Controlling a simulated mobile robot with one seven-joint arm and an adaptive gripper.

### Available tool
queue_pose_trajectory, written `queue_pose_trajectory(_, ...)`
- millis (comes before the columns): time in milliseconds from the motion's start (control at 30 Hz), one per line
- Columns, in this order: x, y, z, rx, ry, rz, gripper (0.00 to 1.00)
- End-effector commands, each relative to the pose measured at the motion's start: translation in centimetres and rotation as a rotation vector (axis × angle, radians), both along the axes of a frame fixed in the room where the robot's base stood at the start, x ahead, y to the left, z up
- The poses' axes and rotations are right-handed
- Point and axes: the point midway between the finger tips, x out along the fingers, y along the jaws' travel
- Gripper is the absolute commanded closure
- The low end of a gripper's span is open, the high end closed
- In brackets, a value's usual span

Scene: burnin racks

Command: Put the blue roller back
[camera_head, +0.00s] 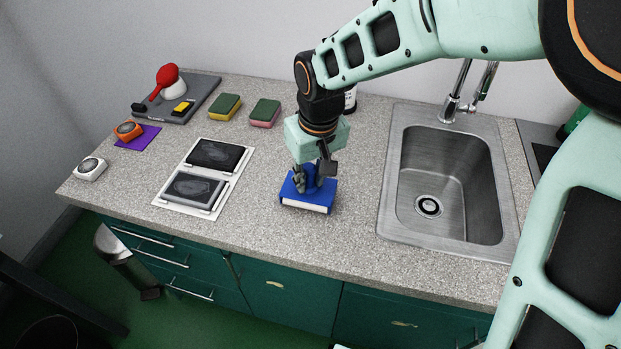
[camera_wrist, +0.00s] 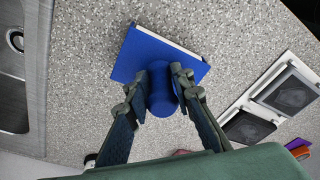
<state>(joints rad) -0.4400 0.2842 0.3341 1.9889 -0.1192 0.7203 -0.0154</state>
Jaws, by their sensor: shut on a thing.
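A blue rounded knob (camera_wrist: 161,98) stands between the fingers of my gripper (camera_wrist: 160,80) in the wrist view, and my gripper is shut on it. A flat blue slab (camera_wrist: 148,52) with a white edge lies just beyond the knob; the knob looks like part of it, which I take as the blue roller. In the head view, my gripper (camera_head: 314,178) points down over the blue roller (camera_head: 290,190), whose white edge faces the counter's front. The fingers hide part of it. I cannot tell whether it rests on the counter or hangs just above it.
The sink (camera_head: 440,185) is to the right. Two dark framed panels (camera_head: 217,154) lie on white sheets to the left. A grey tray (camera_head: 203,88), two sponges (camera_head: 225,107), an orange timer (camera_head: 129,131) on a purple mat (camera_head: 147,139) and a white timer (camera_head: 90,168) stand further left.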

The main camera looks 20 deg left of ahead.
Motion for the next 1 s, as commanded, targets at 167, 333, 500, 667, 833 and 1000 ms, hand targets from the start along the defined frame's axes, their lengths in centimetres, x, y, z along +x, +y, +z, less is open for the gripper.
queue_pose_trajectory(167,-0.7,-0.5,-1.1,-0.015,0.022,0.001,0.69)
queue_pose_trajectory(333,-0.7,-0.5,-1.1,-0.016,0.022,0.001,0.61)
queue_pose_trajectory(500,-0.6,-0.5,-1.0,-0.015,0.02,0.001,0.61)
queue_pose_trajectory(667,-0.5,-0.4,-0.3,-0.013,0.018,0.0,0.61)
queue_pose_trajectory(833,-0.5,-0.4,2.1,-0.008,0.01,-0.002,0.61)
queue_pose_trajectory(1000,-0.8,-0.9,6.2,-0.006,0.008,-0.002,0.61)
